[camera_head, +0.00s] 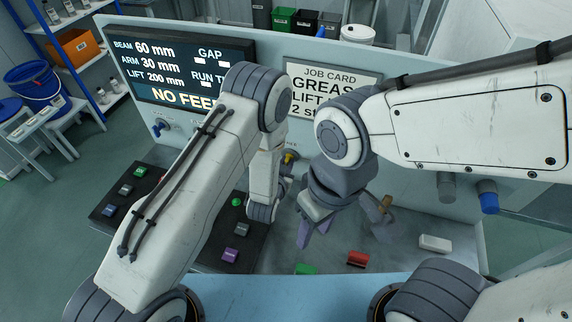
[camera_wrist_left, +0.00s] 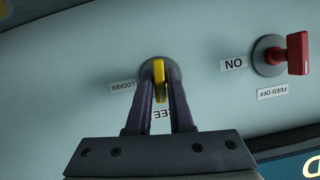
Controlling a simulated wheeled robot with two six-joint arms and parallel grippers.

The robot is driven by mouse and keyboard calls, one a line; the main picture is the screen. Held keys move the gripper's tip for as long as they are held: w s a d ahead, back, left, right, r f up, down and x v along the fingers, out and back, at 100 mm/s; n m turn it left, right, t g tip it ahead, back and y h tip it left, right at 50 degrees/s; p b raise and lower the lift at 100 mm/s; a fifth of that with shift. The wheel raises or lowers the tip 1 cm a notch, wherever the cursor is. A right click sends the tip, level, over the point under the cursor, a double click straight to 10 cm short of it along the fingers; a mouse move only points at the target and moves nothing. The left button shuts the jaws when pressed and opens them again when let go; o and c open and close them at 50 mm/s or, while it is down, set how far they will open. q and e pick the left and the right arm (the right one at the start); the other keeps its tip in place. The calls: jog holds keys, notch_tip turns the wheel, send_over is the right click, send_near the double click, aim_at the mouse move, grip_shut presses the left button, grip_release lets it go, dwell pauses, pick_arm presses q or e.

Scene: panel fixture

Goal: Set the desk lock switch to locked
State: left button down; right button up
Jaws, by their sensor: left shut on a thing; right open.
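The lock switch has a yellow handle on a round grey hub on the panel (camera_head: 430,195). In the left wrist view its handle (camera_wrist_left: 160,82) stands between my left gripper's dark purple fingers (camera_wrist_left: 160,98), which are shut on it. That view is upside down. The LOCKED label (camera_wrist_left: 122,87) lies left of the hub. The FREE label (camera_wrist_left: 162,113) is partly hidden behind the fingers, and the handle points roughly towards it. In the head view the yellow handle (camera_head: 289,157) shows small beside my left arm, which hides much. My right gripper (camera_head: 345,234) is open and empty above the tray.
A red switch (camera_wrist_left: 297,53) marked FEED OFF and ON is close by in the wrist view. Below the panel, the grey tray (camera_head: 400,262) holds a green block (camera_head: 307,269), a red block (camera_head: 357,258) and a white block (camera_head: 435,243). Button consoles stand at left.

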pick_arm(q)
jog(key=shift+d+f+m+t+y+b, duration=0.15)
jog(key=shift+m+t+y+b, duration=0.15)
jog(key=shift+m+y+b, duration=0.65)
jog(key=m+t+y+b, duration=0.1)
jog(key=m+b, duration=0.2)
jog(key=shift+f+m+y, duration=0.1)
jog(key=shift+m+y, duration=0.15)
jog(key=m+t+y+b, duration=0.1)
jog(key=m+b, duration=0.2)
jog(key=shift+d+t, duration=0.1)
jog(key=shift+t, duration=0.2)
jog(key=shift+m+t+b, duration=0.8)
jog(key=shift+m+b, duration=0.15)
jog(key=shift+m, duration=1.05)
jog(key=c, duration=0.9)
grip_release()
